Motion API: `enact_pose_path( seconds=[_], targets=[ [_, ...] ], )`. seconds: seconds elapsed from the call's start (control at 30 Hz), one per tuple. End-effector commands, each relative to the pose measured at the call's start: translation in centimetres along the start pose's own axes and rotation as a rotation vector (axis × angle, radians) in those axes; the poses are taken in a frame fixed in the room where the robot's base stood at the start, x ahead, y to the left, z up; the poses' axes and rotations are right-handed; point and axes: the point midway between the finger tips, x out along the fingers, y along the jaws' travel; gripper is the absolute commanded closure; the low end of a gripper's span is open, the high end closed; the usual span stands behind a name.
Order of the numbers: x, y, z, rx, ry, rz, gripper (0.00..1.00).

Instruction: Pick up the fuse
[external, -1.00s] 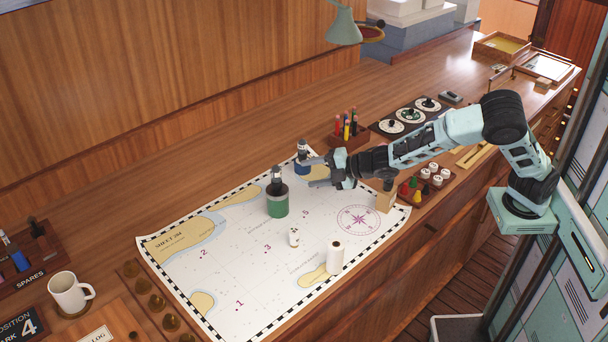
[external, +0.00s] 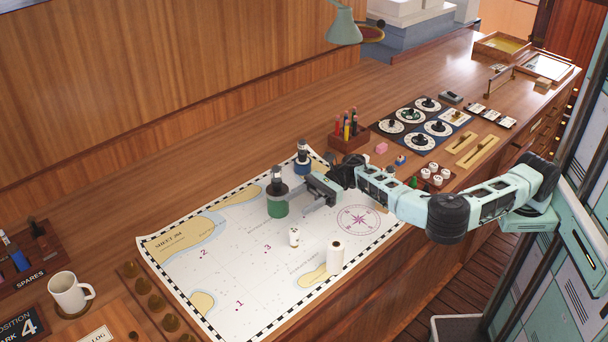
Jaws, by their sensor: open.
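No object is plainly marked as the fuse. Candidates on the chart (external: 235,270) are a short white cylinder with small dark marks (external: 294,237) and a taller white cylinder with a brownish top (external: 335,258). Both stand upright. A green-based cylinder with a dark upper part (external: 278,207) and a smaller blue-based one (external: 302,168) stand farther back. My gripper (external: 307,197) is open and empty, close to the right of the green-based cylinder. Its fingers point left; I cannot tell whether they touch that cylinder.
A pen holder (external: 349,139), dial panels (external: 411,115) and a block of white-topped knobs (external: 434,176) lie to the right. A mug (external: 69,294) and the spares rack (external: 28,260) are at left. The chart's left half is clear.

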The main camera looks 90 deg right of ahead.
Motion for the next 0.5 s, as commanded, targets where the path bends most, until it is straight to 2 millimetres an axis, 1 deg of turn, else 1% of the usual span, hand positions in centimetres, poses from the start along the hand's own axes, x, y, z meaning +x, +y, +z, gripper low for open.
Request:
enact_pose_path(
  seconds=[0.03, 0.1, 0.2, 0.3, 0.4, 0.5],
  targets=[
    [0.0, 0.0, -2.0, 0.003, 0.004, 0.0, 0.45],
    [0.0, 0.0, -4.2, 0.004, 0.002, -0.001, 0.45],
    [0.0, -0.1, -7.0, 0.004, 0.0, -0.002, 0.45],
    [0.0, 0.0, -9.1, 0.004, -0.001, -0.002, 0.45],
    [0.3, 0.0, -9.9, 0.002, -0.003, -0.002, 0.45],
    [1.2, 0.0, -9.9, 0.002, -0.004, -0.001, 0.45]
  ],
)
